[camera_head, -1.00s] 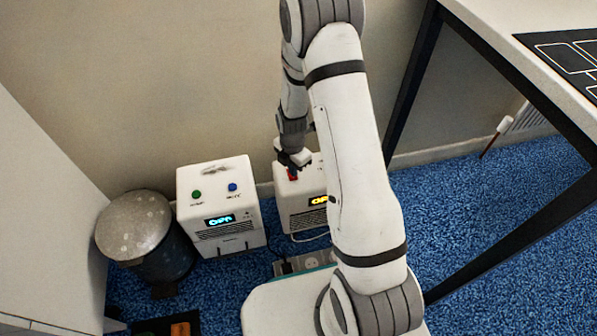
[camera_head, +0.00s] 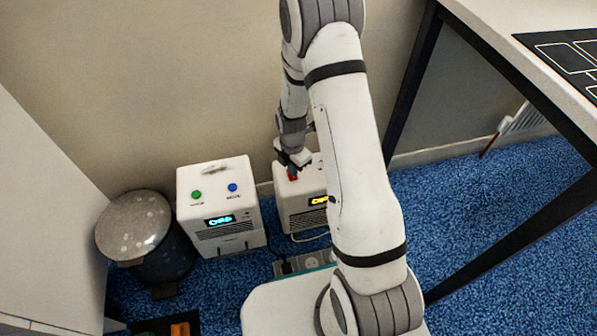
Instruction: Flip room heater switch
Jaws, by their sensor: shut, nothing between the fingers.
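A white box-shaped heater (camera_head: 297,207) with an amber lit display stands on the floor against the wall, partly hidden behind my arm. A red switch (camera_head: 293,176) is on its top. My gripper (camera_head: 293,169) is shut and empty, pointing down right at the red switch. Whether it touches the switch, and which way the switch is tipped, I cannot tell. A second white unit (camera_head: 219,207) with a blue display, a green button (camera_head: 196,195) and a blue button (camera_head: 233,187) stands to the left.
A pedal bin (camera_head: 145,240) stands at the far left. A power strip (camera_head: 286,266) lies in front of the heater. A table with dark legs (camera_head: 409,88) is on the right. Blue carpet (camera_head: 440,200) is clear under the table.

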